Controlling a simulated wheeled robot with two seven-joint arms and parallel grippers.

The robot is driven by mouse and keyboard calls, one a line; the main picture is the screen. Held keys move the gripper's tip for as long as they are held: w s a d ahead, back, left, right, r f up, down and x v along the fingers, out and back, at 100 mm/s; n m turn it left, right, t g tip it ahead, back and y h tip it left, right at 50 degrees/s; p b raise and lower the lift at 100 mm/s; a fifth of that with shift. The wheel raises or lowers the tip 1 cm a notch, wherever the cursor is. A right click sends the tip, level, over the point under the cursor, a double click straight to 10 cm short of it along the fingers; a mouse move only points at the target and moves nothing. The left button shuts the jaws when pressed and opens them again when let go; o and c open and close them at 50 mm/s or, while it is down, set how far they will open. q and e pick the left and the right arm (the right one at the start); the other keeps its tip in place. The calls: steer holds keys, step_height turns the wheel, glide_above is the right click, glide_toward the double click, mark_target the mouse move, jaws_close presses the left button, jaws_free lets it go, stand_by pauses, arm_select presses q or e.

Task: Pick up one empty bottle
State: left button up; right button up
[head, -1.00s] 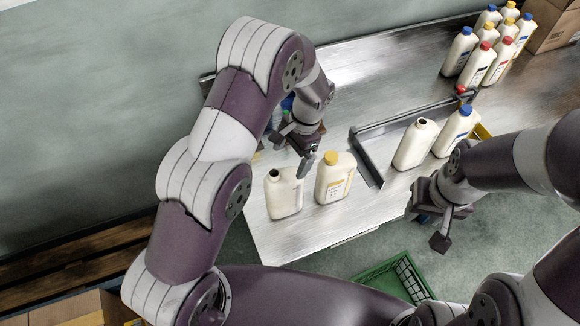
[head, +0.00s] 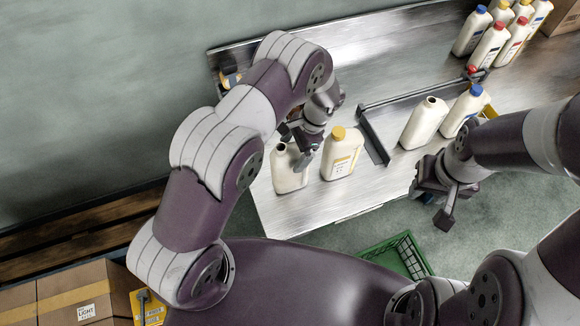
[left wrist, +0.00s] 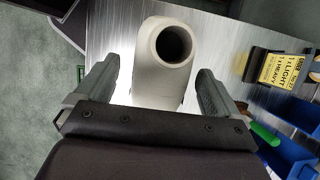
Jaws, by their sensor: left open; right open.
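An uncapped white bottle (head: 288,170) stands near the left end of the metal table in the head view. In the left wrist view its open dark mouth (left wrist: 174,44) faces the camera. My left gripper (head: 298,150) is open at this bottle, and the left wrist view shows its fingers (left wrist: 158,88) on either side of the bottle, with gaps. A second uncapped bottle (head: 424,122) stands farther right, next to a blue-capped bottle (head: 464,110). My right gripper (head: 438,200) is open and empty near the table's front edge, below that second bottle.
A yellow-capped bottle (head: 342,154) stands close to the right of my left gripper. A low metal rail (head: 374,138) lies on the table (head: 300,212). Several capped bottles stand at the back right. A green crate (head: 405,256) is below the table's front.

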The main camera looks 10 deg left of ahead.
arm_select(q)
steer(key=shift+x, duration=1.4)
steer(key=shift+r, duration=0.1)
steer(key=c, duration=1.3)
